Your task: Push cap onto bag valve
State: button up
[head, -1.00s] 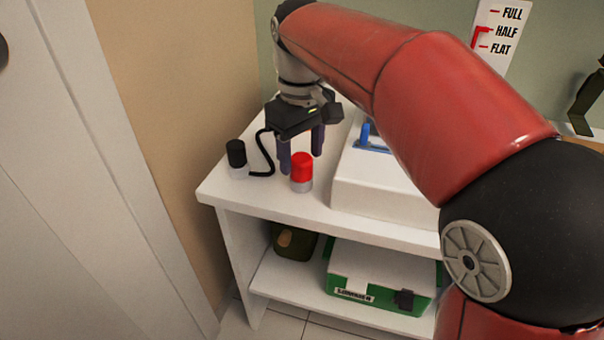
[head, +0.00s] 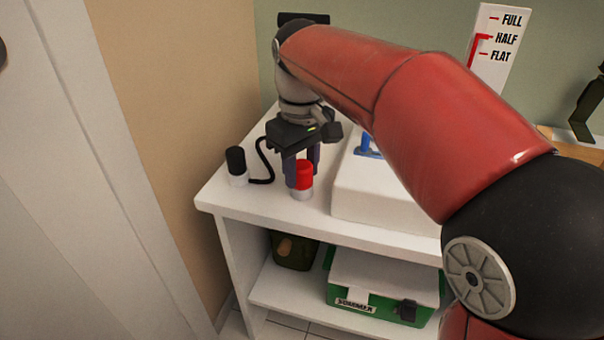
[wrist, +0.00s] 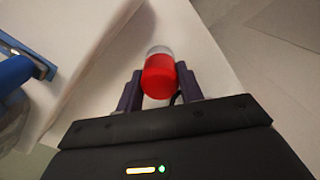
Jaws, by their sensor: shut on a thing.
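A short cylinder with a red top (head: 304,174) and a pale grey base (head: 302,194) stands upright near the front edge of the white shelf top. My gripper (head: 301,178) points down and is shut on the red part. In the wrist view the red top (wrist: 159,77) sits between the two dark purple fingers of my gripper (wrist: 159,70). A blue fitting (head: 366,141) sits on a white bulky body (head: 375,197) to the right, partly hidden by my arm. I cannot tell whether this is the bag valve.
A black-topped cylinder (head: 236,163) with a black cord stands at the left. A FULL/HALF/FLAT gauge (head: 497,45) stands behind. A green-and-white case (head: 382,285) and a dark green container (head: 293,250) are on the lower shelf.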

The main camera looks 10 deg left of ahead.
aim_at(302, 164)
jog(key=o, duration=0.6)
jog(key=c, duration=0.4)
jog(key=shift+r+p, duration=1.25)
jog(key=shift+p, duration=0.2)
dwell(0.5)
jog(key=shift+r+p, duration=0.4)
jog(key=shift+r, duration=1.6)
